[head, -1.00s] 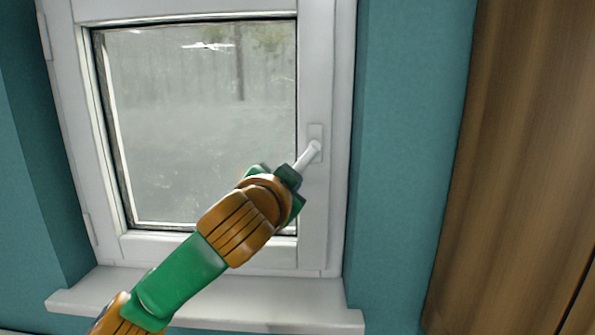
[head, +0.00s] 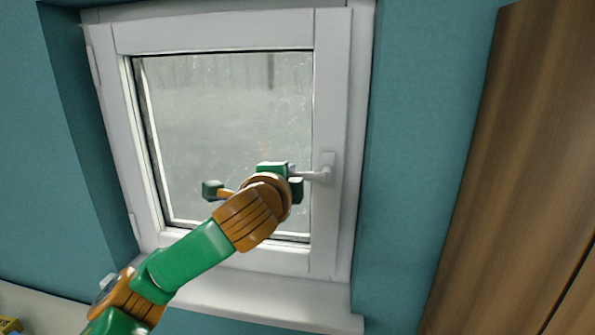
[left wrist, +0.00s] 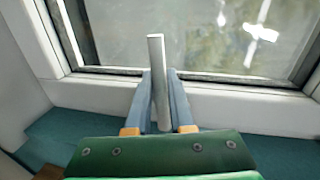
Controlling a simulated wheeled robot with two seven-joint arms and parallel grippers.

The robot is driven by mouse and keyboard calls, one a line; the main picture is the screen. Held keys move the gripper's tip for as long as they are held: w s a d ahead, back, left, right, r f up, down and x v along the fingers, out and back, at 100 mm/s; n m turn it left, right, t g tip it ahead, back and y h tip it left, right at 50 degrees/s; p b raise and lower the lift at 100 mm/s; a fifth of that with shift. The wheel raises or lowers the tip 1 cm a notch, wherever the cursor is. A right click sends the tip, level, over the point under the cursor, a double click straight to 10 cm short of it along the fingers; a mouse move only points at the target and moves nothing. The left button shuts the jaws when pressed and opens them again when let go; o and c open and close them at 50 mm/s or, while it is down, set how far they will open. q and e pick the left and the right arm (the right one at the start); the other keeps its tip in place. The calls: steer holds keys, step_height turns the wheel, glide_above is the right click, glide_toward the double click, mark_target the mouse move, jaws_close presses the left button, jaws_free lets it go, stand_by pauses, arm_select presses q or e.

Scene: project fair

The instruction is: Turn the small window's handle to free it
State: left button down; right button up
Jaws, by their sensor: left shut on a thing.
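The small window (head: 333,80) has a white frame and stands in a recess of the teal wall, its sash sitting in the frame. Its white handle (head: 318,176) is on the right side of the sash, and the lever points left, nearly level. My left gripper (head: 293,175) is shut on the lever, in front of the lower right of the pane. In the left wrist view the handle (left wrist: 156,70) shows as a pale bar between the two blue-grey fingers (left wrist: 162,97). The fingertips are partly hidden in the head view. My right gripper is not in view.
A white sill (head: 270,305) juts out below the window. A brown wooden panel (head: 510,170) stands at the right, with bare teal wall between it and the window. A small yellow thing (head: 9,323) is cut off at the bottom left on a pale surface.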

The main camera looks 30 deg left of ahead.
arm_select(q)
steer(key=shift+r+m+p, duration=0.4)
steer(key=shift+m+p, duration=0.05)
steer(key=shift+m, duration=0.05)
steer(key=c, duration=0.8)
jaws_free()
steer(key=shift+w+f, duration=0.1)
steer(key=b+v, duration=0.3)
steer(key=v, duration=0.4)
steer(key=shift+d, duration=0.1)
